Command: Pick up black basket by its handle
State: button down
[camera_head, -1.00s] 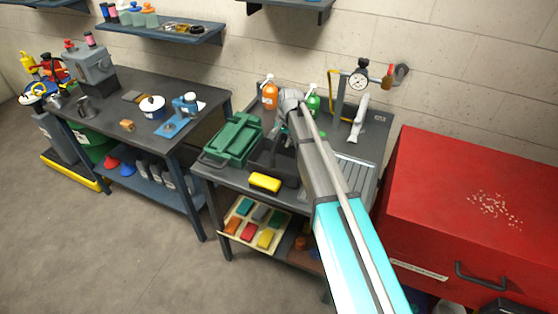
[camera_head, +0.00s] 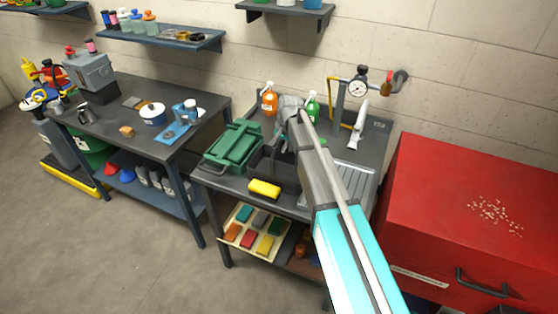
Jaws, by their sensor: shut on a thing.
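The black basket (camera_head: 286,178) stands on the dark workbench, right of the green toolbox and behind the yellow sponge. My arm reaches in from the lower right, and its wrist is above the basket. My gripper (camera_head: 284,143) points down at the basket's handle and is shut on it. The handle and fingertips are small and partly hidden by my arm, so the exact grip is hard to see. The basket looks upright; I cannot tell whether it is clear of the bench top.
The green toolbox (camera_head: 234,147) is close on the basket's left, and the yellow sponge (camera_head: 264,188) lies in front. Orange (camera_head: 269,101) and green (camera_head: 313,106) spray bottles stand behind. A red chest (camera_head: 480,215) is at right. Wall shelf (camera_head: 285,12) hangs above.

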jog(key=shift+r, duration=0.2)
notch_tip(320, 180, up, 10)
jog(key=p, duration=1)
jog(key=shift+f, duration=0.2)
jog(key=shift+r, duration=0.1)
dwell(0.5)
